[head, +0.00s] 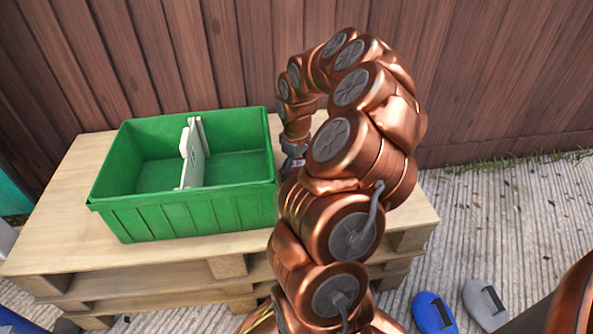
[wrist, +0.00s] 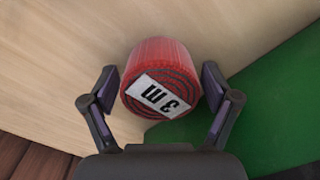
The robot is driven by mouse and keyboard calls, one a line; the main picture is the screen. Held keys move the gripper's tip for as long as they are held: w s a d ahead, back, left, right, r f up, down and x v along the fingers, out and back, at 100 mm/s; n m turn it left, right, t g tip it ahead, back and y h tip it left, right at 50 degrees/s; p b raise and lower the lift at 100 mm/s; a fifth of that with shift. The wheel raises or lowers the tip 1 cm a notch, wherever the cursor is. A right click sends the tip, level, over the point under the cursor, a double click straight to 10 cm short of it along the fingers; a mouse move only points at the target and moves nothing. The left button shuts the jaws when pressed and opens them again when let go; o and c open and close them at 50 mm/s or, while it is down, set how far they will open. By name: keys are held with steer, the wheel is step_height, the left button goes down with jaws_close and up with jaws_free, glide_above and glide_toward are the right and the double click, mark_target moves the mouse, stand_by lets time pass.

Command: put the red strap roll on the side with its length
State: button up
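The red strap roll (wrist: 152,62) stands on the pale wood between my fingers in the wrist view, with a white label reading "3 m" upside down. My gripper (wrist: 160,78) is open, with a finger on each side of the roll and small gaps visible. In the head view my arm hides the roll and the fingertips. The green crate (head: 180,222) sits on the pallet left of my gripper. A pale divider (head: 191,160) splits it into a left and a right side, both empty. A mark on the divider is too small to read.
The wooden pallet (head: 48,235) carries the crate and has bare wood around it. The crate's green wall (wrist: 275,115) is close on the right in the wrist view. A plank fence (head: 480,70) stands behind. Blue and grey shoes (head: 432,312) lie on the ground at right.

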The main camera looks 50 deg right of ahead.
steer(key=c, duration=1.1)
